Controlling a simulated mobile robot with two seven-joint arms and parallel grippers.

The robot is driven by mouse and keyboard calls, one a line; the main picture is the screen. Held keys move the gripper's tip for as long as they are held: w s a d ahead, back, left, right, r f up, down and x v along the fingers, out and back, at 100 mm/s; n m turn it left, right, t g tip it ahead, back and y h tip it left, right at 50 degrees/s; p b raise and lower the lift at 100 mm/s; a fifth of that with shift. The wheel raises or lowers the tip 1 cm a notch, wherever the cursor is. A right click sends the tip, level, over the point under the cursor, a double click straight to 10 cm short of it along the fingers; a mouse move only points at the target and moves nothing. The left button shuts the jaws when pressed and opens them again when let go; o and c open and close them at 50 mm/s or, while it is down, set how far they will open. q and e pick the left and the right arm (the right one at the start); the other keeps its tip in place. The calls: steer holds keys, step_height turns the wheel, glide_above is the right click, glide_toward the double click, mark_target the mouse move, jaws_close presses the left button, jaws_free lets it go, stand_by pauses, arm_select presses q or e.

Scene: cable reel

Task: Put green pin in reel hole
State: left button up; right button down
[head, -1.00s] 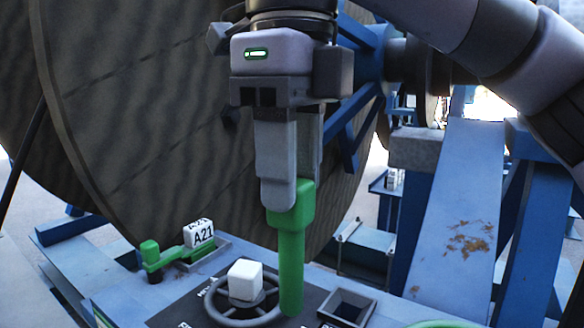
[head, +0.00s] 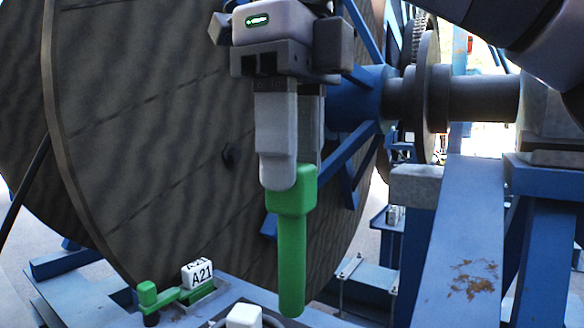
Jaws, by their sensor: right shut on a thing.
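My right gripper (head: 291,178) is in the upper middle of the head view, pointing down. It is shut on the thick top end of the green pin (head: 291,240), which hangs upright below the fingers. The big wooden cable reel (head: 150,140) fills the left and middle, behind the gripper and pin. A small dark hole (head: 229,153) shows on its face, just left of the fingers. The pin hangs in front of the reel; I cannot tell whether they touch. My left gripper is not in view.
A green handle (head: 160,296) and a white block marked A21 (head: 197,274) are at the lower left. A white knob (head: 244,316) shows at the bottom edge. A blue beam (head: 462,240) with rusty patches stands at the right, near the reel's axle (head: 480,98).

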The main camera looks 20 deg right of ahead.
steer(key=shift+r, duration=1.4)
steer(key=shift+f, duration=0.15)
stand_by(0.4)
